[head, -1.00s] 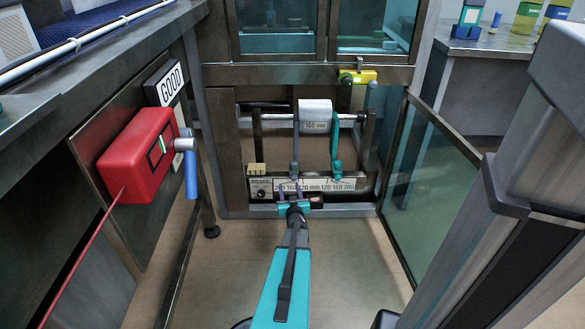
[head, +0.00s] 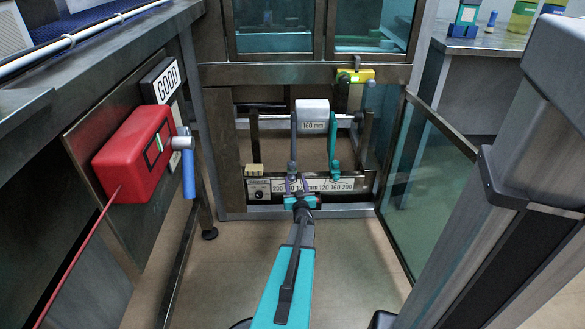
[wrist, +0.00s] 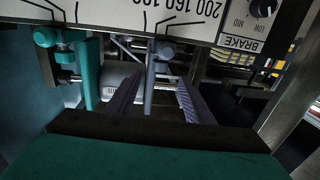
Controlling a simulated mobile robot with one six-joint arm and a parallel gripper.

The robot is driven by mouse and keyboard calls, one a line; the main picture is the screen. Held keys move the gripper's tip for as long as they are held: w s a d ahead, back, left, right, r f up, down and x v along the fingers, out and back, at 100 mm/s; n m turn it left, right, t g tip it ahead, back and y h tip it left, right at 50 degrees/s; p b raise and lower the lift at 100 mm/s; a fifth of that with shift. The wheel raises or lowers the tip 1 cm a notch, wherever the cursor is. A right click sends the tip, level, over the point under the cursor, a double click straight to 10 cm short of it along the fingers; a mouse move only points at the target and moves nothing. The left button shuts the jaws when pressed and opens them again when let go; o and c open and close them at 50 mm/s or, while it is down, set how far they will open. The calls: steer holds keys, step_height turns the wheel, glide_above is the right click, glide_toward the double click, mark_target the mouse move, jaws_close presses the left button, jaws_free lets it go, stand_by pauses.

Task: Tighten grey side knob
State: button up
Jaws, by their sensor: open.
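The grey lane guide (head: 293,140) stands upright left of the white roll (head: 313,114), above the scale strip. Its grey knob (wrist: 163,48) shows at the upper middle of the wrist view, near the scale's edge. My gripper (head: 298,188) is open just below the grey guide in the head view. In the wrist view its two fingers (wrist: 158,88) are spread, with the grey guide's post showing between them. I cannot tell whether they touch it. The teal guide (head: 334,150) stands to the right, its teal knob (wrist: 45,37) at the upper left of the wrist view.
The scale strip (head: 345,184) carries a brake dial (head: 259,189) at its left end. A glass door (head: 430,180) stands open at the right. A red box (head: 133,155) with a blue-handled lever (head: 188,172) is at the left. The floor in front is clear.

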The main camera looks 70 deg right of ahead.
mark_target(293, 168)
steer(key=b+x, duration=0.3)
steer(key=x, duration=0.9)
steer(key=shift+b, duration=0.4)
steer(key=shift+c, duration=0.5)
steer(key=c, duration=1)
